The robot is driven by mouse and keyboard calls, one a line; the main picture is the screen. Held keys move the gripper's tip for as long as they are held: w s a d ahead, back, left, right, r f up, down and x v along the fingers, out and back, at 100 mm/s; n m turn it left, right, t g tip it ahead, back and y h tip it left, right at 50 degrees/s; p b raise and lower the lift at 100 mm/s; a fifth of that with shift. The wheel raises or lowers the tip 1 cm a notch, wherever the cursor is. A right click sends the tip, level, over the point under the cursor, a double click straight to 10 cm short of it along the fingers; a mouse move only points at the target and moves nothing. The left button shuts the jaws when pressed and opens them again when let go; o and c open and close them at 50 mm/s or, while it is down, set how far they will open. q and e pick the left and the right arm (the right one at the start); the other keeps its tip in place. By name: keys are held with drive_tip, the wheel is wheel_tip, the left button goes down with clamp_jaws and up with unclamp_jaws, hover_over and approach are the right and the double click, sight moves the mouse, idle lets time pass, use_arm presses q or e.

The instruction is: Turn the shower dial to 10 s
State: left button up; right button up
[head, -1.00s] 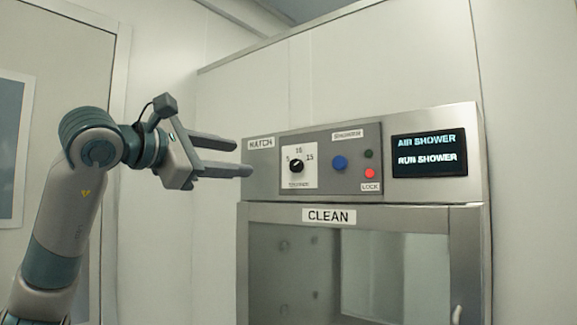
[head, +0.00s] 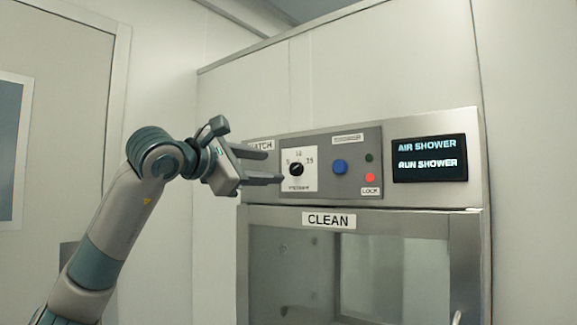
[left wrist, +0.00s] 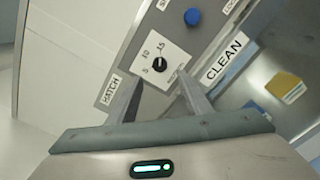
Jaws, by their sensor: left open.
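The shower dial (head: 296,169) is a small black knob on a white plate marked 5, 10 and 15, on the grey control panel. Its pointer seems to tilt up and to the right in the head view, but the exact setting is too small to tell. The dial also shows in the left wrist view (left wrist: 159,63), ahead of the fingertips. My left gripper (head: 276,166) is open and empty, with its two fingers pointing at the panel just left of the dial. In the left wrist view the fingers (left wrist: 160,80) stand apart, below the dial. My right gripper is not in view.
A blue button (head: 339,166) sits right of the dial, with a red lock light (head: 369,177) and a dark green one beyond. A lit screen (head: 429,158) reads AIR SHOWER, RUN SHOWER. The hatch door with the CLEAN label (head: 328,220) is below.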

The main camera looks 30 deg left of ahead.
sight(294, 169)
use_arm(q)
drive_tip(key=w, duration=0.2)
drive_tip(key=w+p, duration=0.1)
drive_tip(key=w, duration=0.5)
drive_tip(key=shift+w+d+p, duration=0.2)
drive_tip(key=shift+d+p, duration=0.15)
drive_tip(key=c, duration=1.1)
